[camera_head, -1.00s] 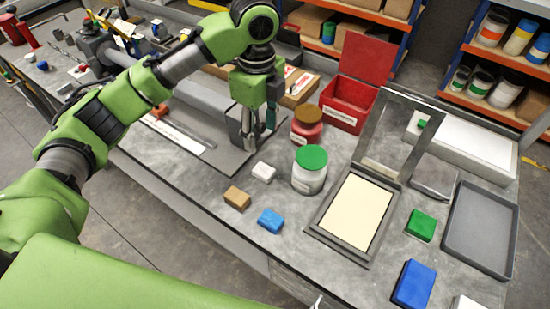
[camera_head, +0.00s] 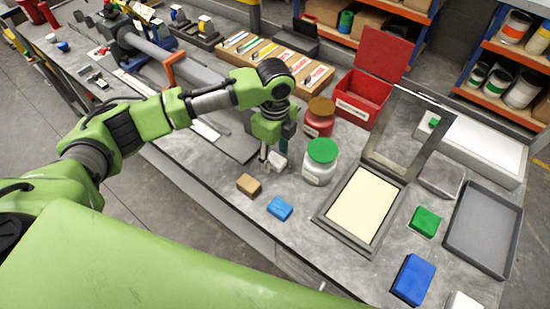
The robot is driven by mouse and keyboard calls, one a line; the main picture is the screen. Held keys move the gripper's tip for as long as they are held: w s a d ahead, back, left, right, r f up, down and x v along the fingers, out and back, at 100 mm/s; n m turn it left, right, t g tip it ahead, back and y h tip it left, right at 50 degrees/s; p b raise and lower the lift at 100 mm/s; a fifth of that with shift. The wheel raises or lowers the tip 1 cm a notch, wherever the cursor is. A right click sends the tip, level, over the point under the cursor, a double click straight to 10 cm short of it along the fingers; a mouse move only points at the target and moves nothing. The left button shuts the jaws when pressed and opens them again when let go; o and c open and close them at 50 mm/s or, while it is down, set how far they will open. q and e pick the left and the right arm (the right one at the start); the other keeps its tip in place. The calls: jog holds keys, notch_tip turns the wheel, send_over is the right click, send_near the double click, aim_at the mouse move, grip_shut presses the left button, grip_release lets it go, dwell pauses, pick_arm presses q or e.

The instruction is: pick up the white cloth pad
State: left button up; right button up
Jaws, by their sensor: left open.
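A small white pad (camera_head: 280,160) lies on the grey bench, left of the green-lidded jar. My left gripper (camera_head: 267,161) is open and points down right at the pad's left side, with its fingers covering part of it. I cannot tell whether the fingers touch the pad or whether it is between them. Another white block (camera_head: 463,302) shows at the bottom right edge, partly cut off. My right gripper is not in view.
A tan block (camera_head: 249,185) and a blue block (camera_head: 280,208) lie just in front of the pad. The green-lidded jar (camera_head: 319,172) and a brown-lidded red jar (camera_head: 319,120) stand close by. A framed cream panel (camera_head: 364,206) lies to the right.

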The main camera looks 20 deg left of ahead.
aim_at(275, 159)
pick_arm(q)
jog(key=shift+f, duration=0.35)
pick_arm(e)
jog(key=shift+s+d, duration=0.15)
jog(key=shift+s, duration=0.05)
pick_arm(q)
jog(key=c, duration=0.9)
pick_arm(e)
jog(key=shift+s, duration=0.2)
pick_arm(q)
jog(key=shift+r, duration=0.1)
